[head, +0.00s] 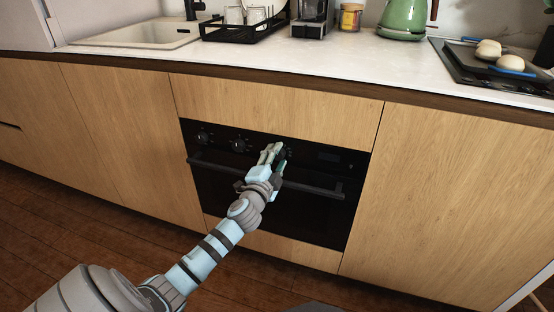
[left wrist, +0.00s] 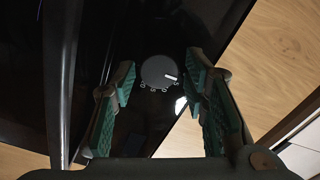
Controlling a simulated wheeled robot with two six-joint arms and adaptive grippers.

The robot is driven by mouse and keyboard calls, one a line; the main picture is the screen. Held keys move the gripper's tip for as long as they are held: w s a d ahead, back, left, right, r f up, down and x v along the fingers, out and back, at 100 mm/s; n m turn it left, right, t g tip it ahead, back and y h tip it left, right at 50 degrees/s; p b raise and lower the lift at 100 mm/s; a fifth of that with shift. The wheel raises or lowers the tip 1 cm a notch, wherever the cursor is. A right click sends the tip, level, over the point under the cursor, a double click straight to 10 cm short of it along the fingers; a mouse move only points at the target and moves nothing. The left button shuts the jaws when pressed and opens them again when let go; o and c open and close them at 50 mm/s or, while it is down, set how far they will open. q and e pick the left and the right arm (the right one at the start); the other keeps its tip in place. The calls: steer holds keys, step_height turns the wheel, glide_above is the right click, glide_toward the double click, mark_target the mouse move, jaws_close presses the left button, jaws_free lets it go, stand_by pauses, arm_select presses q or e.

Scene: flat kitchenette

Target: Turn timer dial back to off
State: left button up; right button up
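The timer dial (left wrist: 159,72) is a round dark grey knob on the black oven front. In the left wrist view its white pointer mark faces right, and small marks sit along its lower edge. My left gripper (head: 271,152) is at the oven's control panel, right of two other knobs. Its green-padded fingers are open, one on each side of the dial, with gaps visible between the pads and the knob. In the head view the gripper mostly hides this dial. My right gripper is not in view.
Two knobs, the left one (head: 203,137) and the middle one (head: 239,144), sit left of my gripper. The oven's handle bar (head: 312,188) runs below the panel. Above are the counter (head: 340,62), a dish rack (head: 240,30), a green kettle (head: 403,20) and a hob (head: 470,70).

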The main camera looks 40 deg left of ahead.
arm_select(q)
steer(key=shift+s, duration=0.15)
steer(key=v, duration=1.1)
steer(key=shift+s+d, duration=0.15)
steer(key=shift+s, duration=0.2)
